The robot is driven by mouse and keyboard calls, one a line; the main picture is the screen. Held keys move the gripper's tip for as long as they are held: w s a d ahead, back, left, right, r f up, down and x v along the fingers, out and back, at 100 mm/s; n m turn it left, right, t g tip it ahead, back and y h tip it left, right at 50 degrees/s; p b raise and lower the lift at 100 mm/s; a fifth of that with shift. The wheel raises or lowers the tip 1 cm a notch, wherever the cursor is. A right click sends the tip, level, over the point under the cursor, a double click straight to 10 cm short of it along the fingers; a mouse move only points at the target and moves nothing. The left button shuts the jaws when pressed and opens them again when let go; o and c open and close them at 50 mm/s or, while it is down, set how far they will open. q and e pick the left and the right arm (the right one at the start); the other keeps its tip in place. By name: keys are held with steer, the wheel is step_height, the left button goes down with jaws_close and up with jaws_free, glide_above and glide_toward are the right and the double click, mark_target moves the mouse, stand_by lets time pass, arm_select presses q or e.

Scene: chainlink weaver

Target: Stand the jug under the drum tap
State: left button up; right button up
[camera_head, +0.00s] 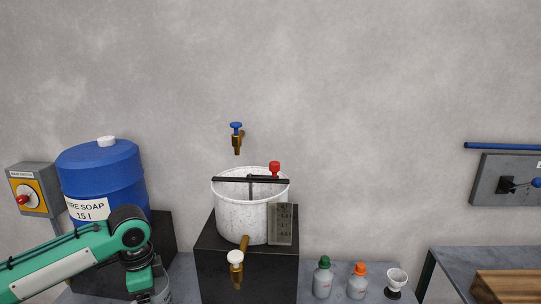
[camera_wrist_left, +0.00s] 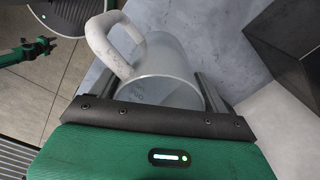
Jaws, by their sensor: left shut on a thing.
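The blue drum (camera_head: 100,170), labelled soap 15 l with a white cap, stands on a black block at the left. Its tap does not show; my left arm covers the drum's lower front. My left gripper (camera_head: 152,284) is below and right of the drum at the bottom edge of the head view. It is shut on a translucent grey jug (camera_head: 164,290), which is partly cut off there. In the left wrist view the jug (camera_wrist_left: 165,65) sits between the fingers, with its loop handle toward the upper left.
A white speckled pot (camera_head: 238,217) with a brass tap (camera_head: 236,266) stands on a black block (camera_head: 211,262) right of the gripper. Two bottles (camera_head: 323,280) (camera_head: 357,283) and a small cup (camera_head: 396,281) stand farther right. A switch box (camera_head: 35,188) is on the left wall.

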arm_select(q)
steer(key=d+n, duration=0.1)
steer(key=n, duration=0.1)
steer(key=s+d+n, duration=0.1)
steer(key=n, duration=0.1)
steer(key=s+d+f+n, duration=0.1)
steer(key=n, duration=0.1)
steer(key=shift+s+d, duration=0.15)
steer(key=shift+s, duration=0.05)
steer(key=s+d+f+n, duration=0.3)
steer(key=s+f+n, duration=0.4)
steer(key=shift+s, duration=0.3)
steer(key=shift+w, duration=0.1)
stand_by(0.8)
